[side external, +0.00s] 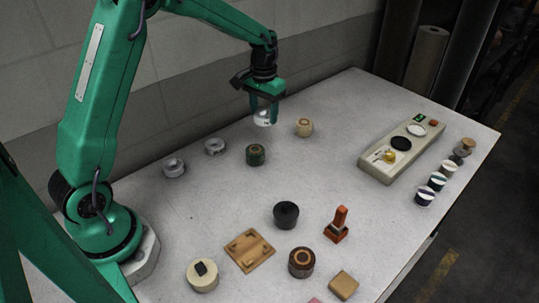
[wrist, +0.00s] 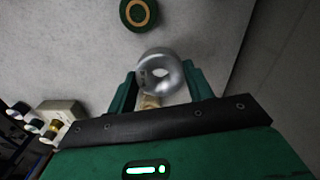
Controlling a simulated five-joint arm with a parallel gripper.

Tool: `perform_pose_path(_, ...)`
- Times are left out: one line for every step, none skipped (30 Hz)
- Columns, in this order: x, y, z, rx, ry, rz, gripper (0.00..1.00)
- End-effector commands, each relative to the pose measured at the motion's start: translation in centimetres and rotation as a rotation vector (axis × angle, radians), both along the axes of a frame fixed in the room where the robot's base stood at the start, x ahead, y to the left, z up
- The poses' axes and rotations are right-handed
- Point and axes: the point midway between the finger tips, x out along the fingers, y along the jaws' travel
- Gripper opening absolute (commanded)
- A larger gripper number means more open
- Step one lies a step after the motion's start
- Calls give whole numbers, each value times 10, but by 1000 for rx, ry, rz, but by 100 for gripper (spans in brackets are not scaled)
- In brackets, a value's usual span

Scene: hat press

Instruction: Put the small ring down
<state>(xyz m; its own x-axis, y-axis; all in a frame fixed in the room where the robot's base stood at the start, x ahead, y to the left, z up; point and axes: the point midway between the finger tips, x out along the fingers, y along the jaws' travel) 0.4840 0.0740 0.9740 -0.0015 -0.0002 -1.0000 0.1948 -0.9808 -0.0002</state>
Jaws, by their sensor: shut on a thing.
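My gripper (side external: 264,105) is shut on a small silver-white ring (side external: 262,119), held above the far part of the table. In the wrist view the ring (wrist: 175,68) sits between the two green fingers, its central hole showing. Two similar pale rings stand on the table to the left, one nearer my base (side external: 174,167) and one farther off (side external: 215,146). The height of the held ring above the table is hard to judge.
A green round piece (side external: 256,155) and a tan round piece (side external: 304,127) stand close by. A beige panel (side external: 380,172) and several small cups are at the right. A black pot (side external: 286,215), orange stamp (side external: 337,227) and wooden board (side external: 249,250) are in front. The table's middle is clear.

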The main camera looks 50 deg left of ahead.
Motion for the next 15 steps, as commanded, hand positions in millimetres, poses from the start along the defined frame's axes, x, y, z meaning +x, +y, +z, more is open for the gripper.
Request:
perform_pose_path(2, 8, -5, 0, 0, 4, 25)
perform_pose_path(3, 13, -8, 0, 0, 4, 25)
perform_pose_path(5, 19, -12, 0, 0, 4, 25)
perform_pose_path(5, 24, -15, 0, 0, 4, 25)
perform_pose_path(6, 29, -18, 0, 1, 4, 25)
perform_pose_path(8, 35, -22, 0, 1, 4, 25)
perform_pose_path(9, 40, -24, 0, 0, 4, 25)
perform_pose_path(10, 45, -27, 0, 0, 4, 25)
perform_pose_path(12, 51, -31, 0, 0, 3, 25)
perform_pose_path(13, 56, -34, 0, -1, 4, 25)
perform_pose_path(14, 61, -37, 0, -1, 4, 25)
perform_pose_path(15, 67, -41, 0, -1, 3, 25)
perform_pose_path(16, 70, -43, 0, -1, 3, 25)
perform_pose_path(17, 74, -46, 0, -1, 3, 25)
perform_pose_path(19, 79, -48, 0, -2, 2, 25)
